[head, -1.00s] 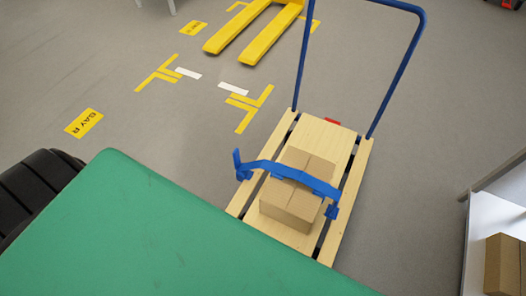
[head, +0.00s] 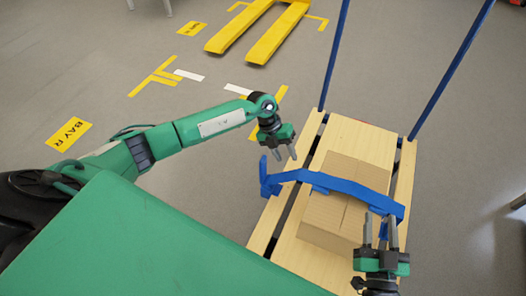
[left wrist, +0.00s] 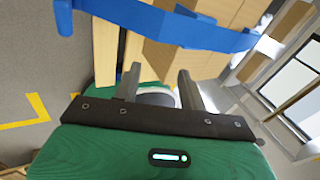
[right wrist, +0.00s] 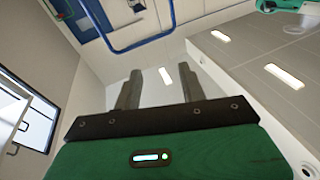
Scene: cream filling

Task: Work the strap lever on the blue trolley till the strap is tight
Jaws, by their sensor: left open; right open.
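The blue trolley (head: 344,55) has a wooden slatted deck (head: 352,138). A blue strap (head: 335,184) arches over cardboard boxes (head: 322,217) on it, and also shows in the left wrist view (left wrist: 180,25). An upright blue piece (head: 265,182) stands at the strap's left end; I cannot tell whether it is the lever. My left gripper (head: 284,155) is open and empty, just above and beyond that end, apart from it. My right gripper (head: 380,217) is open at the strap's right end, partly hiding the blue fitting there. I cannot tell whether it touches. In the right wrist view its fingers (right wrist: 160,85) hold nothing.
A green surface (head: 130,240) fills the lower left of the head view. Yellow forks (head: 260,35) lie on the floor beyond the trolley. Grey floor (head: 455,180) to the trolley's right is clear. Yellow floor markings (head: 70,134) are at left.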

